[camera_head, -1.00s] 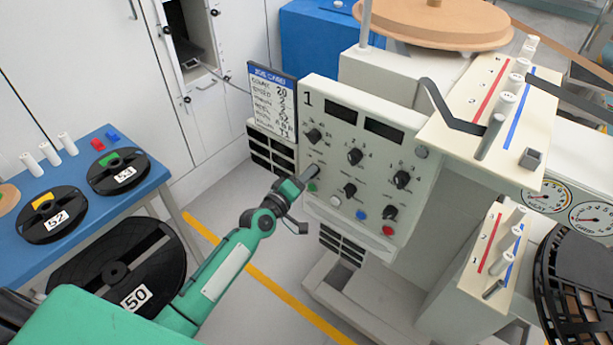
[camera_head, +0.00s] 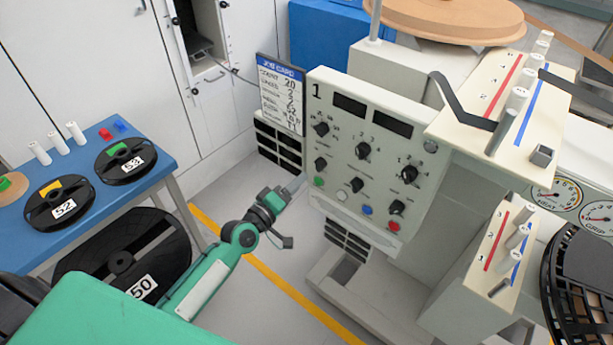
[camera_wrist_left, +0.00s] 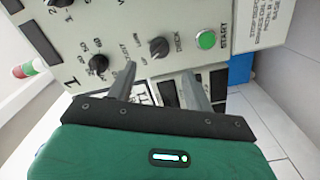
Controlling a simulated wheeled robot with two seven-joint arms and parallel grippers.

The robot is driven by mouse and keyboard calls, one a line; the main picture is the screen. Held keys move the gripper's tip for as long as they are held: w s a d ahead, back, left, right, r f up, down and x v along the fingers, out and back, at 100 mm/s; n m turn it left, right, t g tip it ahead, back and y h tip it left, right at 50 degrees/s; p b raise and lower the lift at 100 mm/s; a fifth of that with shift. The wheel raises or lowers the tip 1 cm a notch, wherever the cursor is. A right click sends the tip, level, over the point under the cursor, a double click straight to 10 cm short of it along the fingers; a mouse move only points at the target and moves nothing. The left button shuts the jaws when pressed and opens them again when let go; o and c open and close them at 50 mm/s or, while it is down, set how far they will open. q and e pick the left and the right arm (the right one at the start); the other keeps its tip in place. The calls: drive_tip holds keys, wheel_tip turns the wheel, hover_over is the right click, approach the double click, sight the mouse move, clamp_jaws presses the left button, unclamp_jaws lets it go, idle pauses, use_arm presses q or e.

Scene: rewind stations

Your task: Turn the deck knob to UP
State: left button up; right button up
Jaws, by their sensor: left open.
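The deck knob (camera_head: 321,163) is a small black knob at the lower left of the cream control panel (camera_head: 390,150), above the green button. In the left wrist view the same knob (camera_wrist_left: 158,47) sits beside the word DECK, near the green START button (camera_wrist_left: 206,40). Its exact pointer setting is too small to read. My left gripper (camera_head: 298,184) is just left of and below the knob, apart from the panel. In the left wrist view its open fingers (camera_wrist_left: 158,72) are spread on either side of the knob's line, with nothing between them. My right gripper is out of view.
Other black knobs (camera_head: 363,150) and coloured buttons (camera_head: 367,210) are close by on the panel. A job card (camera_head: 282,95) stands at its left edge. A blue table (camera_head: 150,180) with labelled reels is at left. The floor between is clear.

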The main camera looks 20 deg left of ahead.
use_arm(q)
drive_tip(key=v, duration=0.6)
drive_tip(key=shift+b, duration=0.3)
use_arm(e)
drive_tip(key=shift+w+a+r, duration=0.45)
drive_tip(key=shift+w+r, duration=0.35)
use_arm(q)
drive_tip(key=shift+s, duration=0.15)
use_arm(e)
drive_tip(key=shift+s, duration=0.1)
